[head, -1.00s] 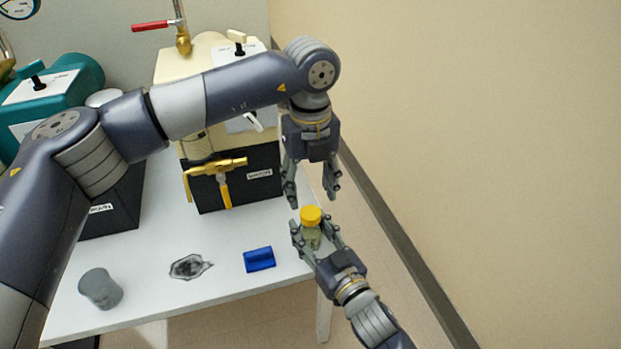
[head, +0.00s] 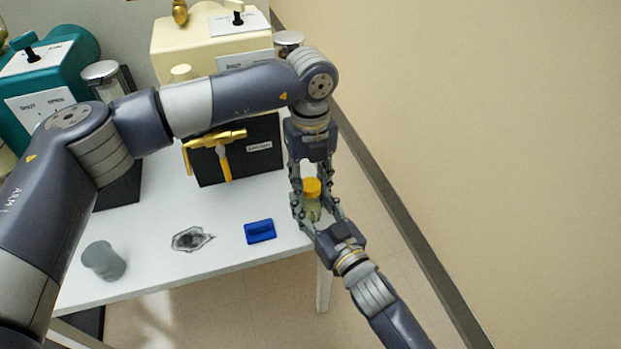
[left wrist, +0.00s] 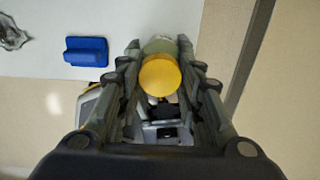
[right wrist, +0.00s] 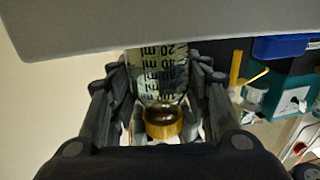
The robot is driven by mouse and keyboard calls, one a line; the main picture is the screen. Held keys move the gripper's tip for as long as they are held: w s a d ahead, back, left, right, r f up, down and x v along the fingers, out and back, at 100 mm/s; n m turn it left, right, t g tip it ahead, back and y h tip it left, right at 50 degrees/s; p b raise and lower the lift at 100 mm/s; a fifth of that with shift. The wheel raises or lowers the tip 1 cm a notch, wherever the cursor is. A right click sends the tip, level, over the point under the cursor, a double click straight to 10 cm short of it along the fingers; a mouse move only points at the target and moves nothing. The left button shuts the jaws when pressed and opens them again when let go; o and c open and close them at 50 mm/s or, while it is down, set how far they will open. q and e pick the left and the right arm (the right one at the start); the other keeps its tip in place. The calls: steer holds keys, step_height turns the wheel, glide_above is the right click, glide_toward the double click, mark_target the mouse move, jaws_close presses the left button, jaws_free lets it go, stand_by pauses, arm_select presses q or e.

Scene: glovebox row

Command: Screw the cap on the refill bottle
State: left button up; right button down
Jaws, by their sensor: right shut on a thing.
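The refill bottle (head: 312,210) is a clear, greenish bottle with ml markings, which show upside down in the right wrist view (right wrist: 158,75). My right gripper (head: 314,216) is shut on its body and holds it upright off the table's right end. The yellow cap (head: 312,188) sits at the bottle's mouth; whether it is threaded on cannot be told. My left gripper (head: 312,188) points down from above, its fingers on either side of the cap. In the left wrist view the cap (left wrist: 160,75) lies between the fingertips, with thin gaps, so the jaws look open.
On the white table (head: 150,280) are a blue block (head: 260,231), a dark-centred irregular patch (head: 191,239) and a grey cup (head: 103,261). Cream (head: 205,40) and teal (head: 50,60) boxes stand behind, with a yellow valve handle (head: 220,150). Open floor and wall lie right.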

arm_select(q)
steer(key=m, duration=0.5)
steer(key=shift+m, duration=0.4)
steer(key=m, duration=1.3)
steer(key=shift+m, duration=0.4)
steer(key=m, duration=0.6)
steer(key=o, duration=1.2)
steer(key=shift+o, duration=0.2)
step_height(320, 180, up, 12)
